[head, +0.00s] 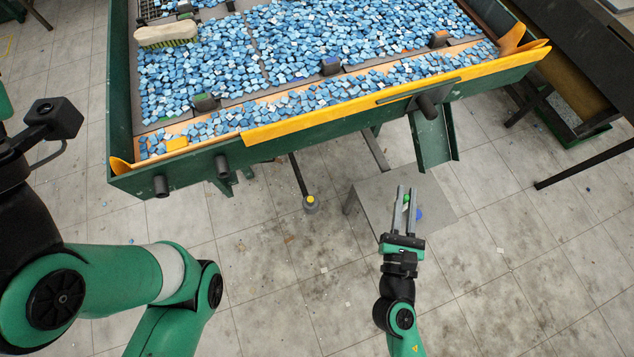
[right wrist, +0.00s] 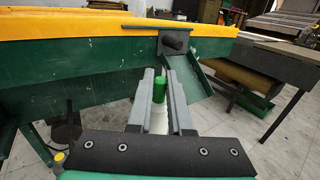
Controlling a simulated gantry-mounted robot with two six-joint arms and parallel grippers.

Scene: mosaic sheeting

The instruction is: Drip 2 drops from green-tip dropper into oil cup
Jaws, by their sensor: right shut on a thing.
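My right gripper (head: 405,195) is in front of the green-sided table, above a low grey stand. It is shut on the green-tip dropper (head: 406,199), whose green end shows between the fingers. In the right wrist view the dropper (right wrist: 159,90) stands between the two grey fingers (right wrist: 162,82), green end up, with a whitish body partly hidden below. A small blue thing (head: 419,214) shows just right of the fingers; I cannot tell what it is. I cannot make out the oil cup for sure. My left arm comes in at the left, but its gripper does not show.
The table's yellow front rail (head: 330,120) and green side (head: 190,172) stand beyond the gripper, with a black knob (head: 428,105) and a green chute (head: 433,140). Blue mosaic tiles (head: 300,40) cover the top. A brush (head: 166,35) lies at the back left. The grey stand (head: 375,195) is below.

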